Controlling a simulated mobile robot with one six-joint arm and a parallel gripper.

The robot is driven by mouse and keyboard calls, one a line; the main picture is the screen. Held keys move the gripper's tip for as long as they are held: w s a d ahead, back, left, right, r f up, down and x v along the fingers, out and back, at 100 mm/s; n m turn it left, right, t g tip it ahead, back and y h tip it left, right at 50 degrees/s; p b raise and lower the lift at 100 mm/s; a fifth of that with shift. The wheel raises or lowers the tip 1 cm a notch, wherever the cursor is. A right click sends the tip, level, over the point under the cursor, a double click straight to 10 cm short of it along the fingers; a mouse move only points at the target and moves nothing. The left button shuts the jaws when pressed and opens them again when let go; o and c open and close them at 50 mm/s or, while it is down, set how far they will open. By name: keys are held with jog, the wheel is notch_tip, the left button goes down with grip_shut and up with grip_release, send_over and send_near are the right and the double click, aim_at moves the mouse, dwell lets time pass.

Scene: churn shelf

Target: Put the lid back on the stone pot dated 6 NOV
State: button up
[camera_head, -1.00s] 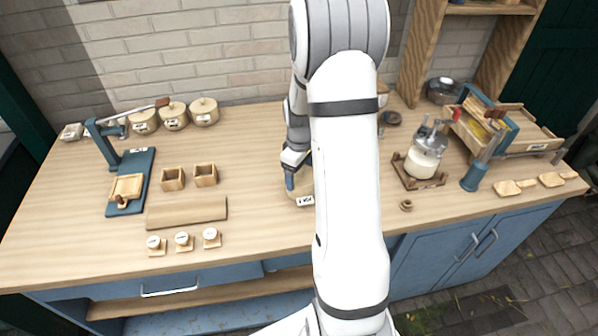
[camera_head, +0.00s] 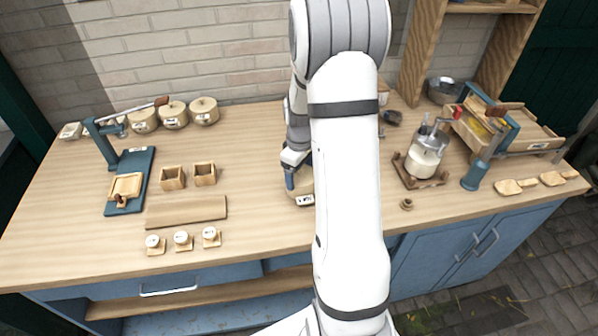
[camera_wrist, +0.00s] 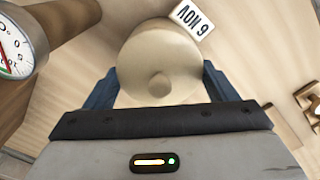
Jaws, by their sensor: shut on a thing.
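My gripper (camera_wrist: 160,70) is shut on a round cream lid (camera_wrist: 165,50) with a small knob, one blue finger on each side. A white label reading 6 NOV (camera_wrist: 192,18) shows upside down just beyond the lid, at the pot below it. In the head view the 6 NOV pot (camera_head: 304,199) stands near the middle of the counter, its right side hidden by my arm, with my gripper (camera_head: 292,180) over it. The lid is over the pot; I cannot tell whether it rests fully on the rim.
Several similar pots (camera_head: 174,115) stand at the back left, near a blue press (camera_head: 130,180). A glass churn (camera_head: 423,160) and a small wooden ring (camera_head: 406,204) are to the right. A dial (camera_wrist: 12,48) shows at the wrist view's left edge.

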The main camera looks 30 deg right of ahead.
jog(key=o, duration=1)
jog(key=shift+c, duration=0.2)
jog(key=shift+r, duration=0.1)
jog(key=shift+r+p, duration=2.15)
jog(key=shift+r, duration=1.3)
jog(key=shift+c, duration=0.4)
grip_shut()
